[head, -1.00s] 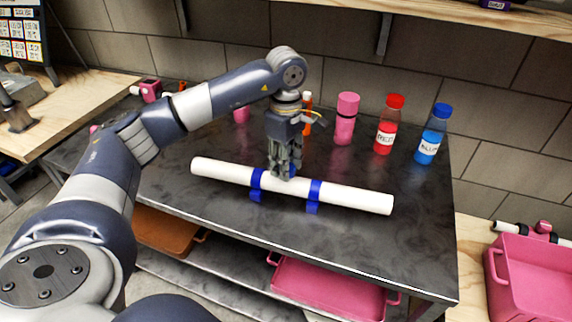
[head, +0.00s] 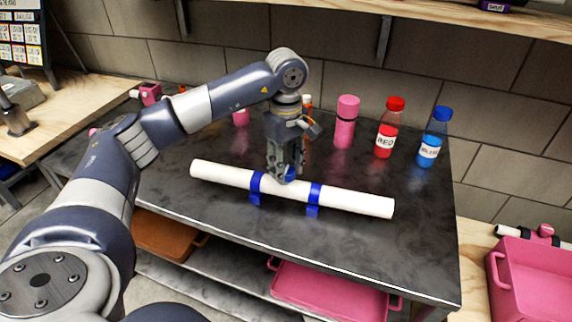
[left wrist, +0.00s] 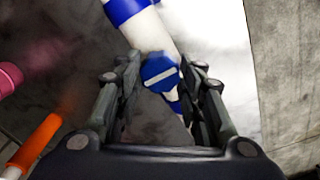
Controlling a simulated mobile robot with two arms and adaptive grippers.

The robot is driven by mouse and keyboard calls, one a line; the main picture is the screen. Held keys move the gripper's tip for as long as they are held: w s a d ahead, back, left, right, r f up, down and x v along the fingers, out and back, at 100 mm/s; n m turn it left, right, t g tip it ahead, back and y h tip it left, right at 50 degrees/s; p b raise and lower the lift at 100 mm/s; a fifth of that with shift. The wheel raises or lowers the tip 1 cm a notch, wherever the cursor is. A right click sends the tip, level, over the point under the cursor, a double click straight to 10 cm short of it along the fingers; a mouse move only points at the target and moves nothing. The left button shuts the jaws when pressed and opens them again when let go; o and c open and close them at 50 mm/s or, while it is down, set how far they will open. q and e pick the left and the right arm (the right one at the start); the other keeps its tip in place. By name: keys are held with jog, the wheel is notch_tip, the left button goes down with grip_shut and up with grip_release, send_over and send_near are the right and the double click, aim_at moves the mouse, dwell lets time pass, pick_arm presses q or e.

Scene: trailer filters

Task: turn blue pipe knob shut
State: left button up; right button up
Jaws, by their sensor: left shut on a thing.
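The white pipe (head: 345,200) with two blue brackets (head: 314,193) lies across the dark metal table. The blue knob (head: 290,173) sits on the pipe between the brackets, mostly hidden by my gripper in the head view. In the left wrist view the blue knob (left wrist: 159,72) shows a white bar across its face, tilted slightly from level. My left gripper (head: 284,177) points down over the pipe, its fingers shut on the knob from both sides. My right gripper is in neither view.
A pink bottle (head: 346,122), a red bottle (head: 388,127) and a blue bottle (head: 434,137) stand behind the pipe on the metal table (head: 380,248). Pink trays (head: 330,290) lie below and at right. The table's front is clear.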

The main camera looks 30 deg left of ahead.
pick_arm(q)
jog(key=o, duration=1.1)
jog(key=shift+c, duration=0.2)
jog(key=shift+r, duration=0.1)
notch_tip(320, 180, up, 12)
